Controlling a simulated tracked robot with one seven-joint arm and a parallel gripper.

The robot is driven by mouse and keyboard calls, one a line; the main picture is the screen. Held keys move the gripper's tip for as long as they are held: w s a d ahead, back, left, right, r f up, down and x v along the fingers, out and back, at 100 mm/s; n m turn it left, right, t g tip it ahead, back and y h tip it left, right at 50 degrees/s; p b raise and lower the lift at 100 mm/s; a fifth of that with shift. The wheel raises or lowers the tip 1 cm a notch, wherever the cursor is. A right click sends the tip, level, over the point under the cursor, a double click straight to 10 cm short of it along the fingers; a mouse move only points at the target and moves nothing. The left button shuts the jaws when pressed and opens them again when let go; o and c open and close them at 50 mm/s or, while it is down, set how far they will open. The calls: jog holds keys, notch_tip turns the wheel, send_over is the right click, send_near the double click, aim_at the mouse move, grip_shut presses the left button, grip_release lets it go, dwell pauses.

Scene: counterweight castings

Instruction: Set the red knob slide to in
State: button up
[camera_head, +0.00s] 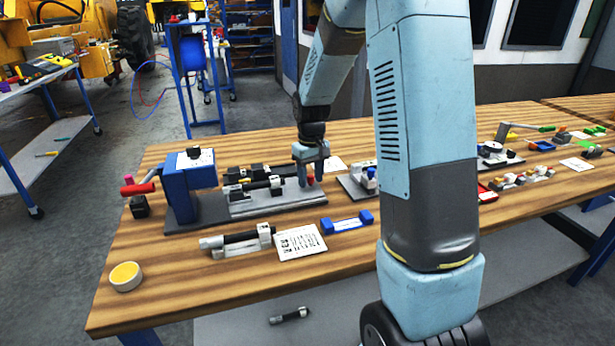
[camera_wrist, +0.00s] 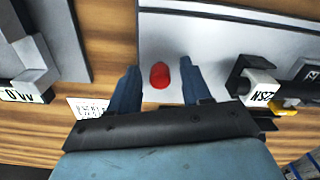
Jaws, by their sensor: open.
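The red knob (camera_head: 310,181) stands on a grey metal plate (camera_head: 285,200) on the wooden workbench. In the wrist view the red knob (camera_wrist: 160,75) shows as a rounded red cap on the plate (camera_wrist: 200,45). My gripper (camera_head: 309,178) points down over it from above. In the wrist view my gripper (camera_wrist: 159,72) is open, with one finger on each side of the knob and a visible gap on both sides. The slide's travel and its in or out position cannot be made out.
A blue press-like fixture (camera_head: 190,180) with a red handle stands to the left. Black clamped parts (camera_head: 250,185) lie beside the knob. A labelled white block (camera_wrist: 260,85) is right of my gripper in the wrist view. A printed card (camera_head: 300,242) and blue holder (camera_head: 347,223) lie in front.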

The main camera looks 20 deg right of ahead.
grip_shut()
dwell(0.3)
dwell(0.3)
